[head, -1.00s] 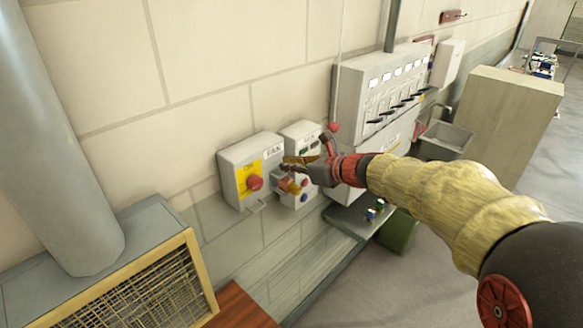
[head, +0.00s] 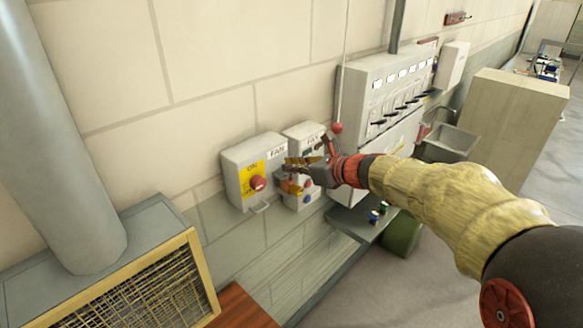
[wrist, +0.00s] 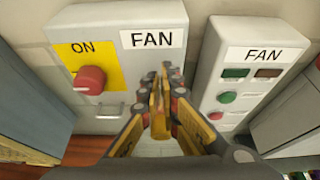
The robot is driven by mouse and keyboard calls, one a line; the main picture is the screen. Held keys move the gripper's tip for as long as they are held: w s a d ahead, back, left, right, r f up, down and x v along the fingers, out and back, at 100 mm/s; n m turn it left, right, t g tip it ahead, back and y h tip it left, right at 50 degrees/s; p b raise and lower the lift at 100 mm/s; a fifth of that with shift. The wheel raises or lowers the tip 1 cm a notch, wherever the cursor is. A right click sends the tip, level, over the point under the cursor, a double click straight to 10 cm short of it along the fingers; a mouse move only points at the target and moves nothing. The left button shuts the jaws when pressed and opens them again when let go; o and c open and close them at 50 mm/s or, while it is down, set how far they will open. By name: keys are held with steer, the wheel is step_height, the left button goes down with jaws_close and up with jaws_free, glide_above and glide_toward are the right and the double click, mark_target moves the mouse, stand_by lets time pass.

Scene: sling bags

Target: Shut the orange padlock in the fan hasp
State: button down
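The orange padlock (head: 291,187) is between my gripper's fingers in the head view, in front of the gap between two grey boxes. In the wrist view the orange padlock (wrist: 158,105) shows edge-on between the fingertips; its shackle cannot be made out. My gripper (head: 306,165), also in the wrist view (wrist: 162,90), looks shut on it. The grey FAN switch box (head: 240,190) has a red knob (wrist: 90,80) on a yellow ON plate. A small metal hasp loop (wrist: 110,110) sits below the knob, left of the padlock and apart from it in the wrist view.
A second FAN box with buttons (wrist: 250,75) stands close on the right. A large switch panel (head: 385,75) and a shelf (head: 350,218) are farther right. A vent housing with a grille (head: 140,290) is at lower left.

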steer(key=c, duration=2)
jaws_free()
steer(key=shift+o, duration=0.4)
steer(key=o, duration=0.6)
steer(key=shift+s, duration=0.1)
steer(key=s+d+b, duration=0.2)
steer(key=s+d, duration=0.2)
steer(key=d, duration=0.1)
steer(key=shift+s, duration=0.4)
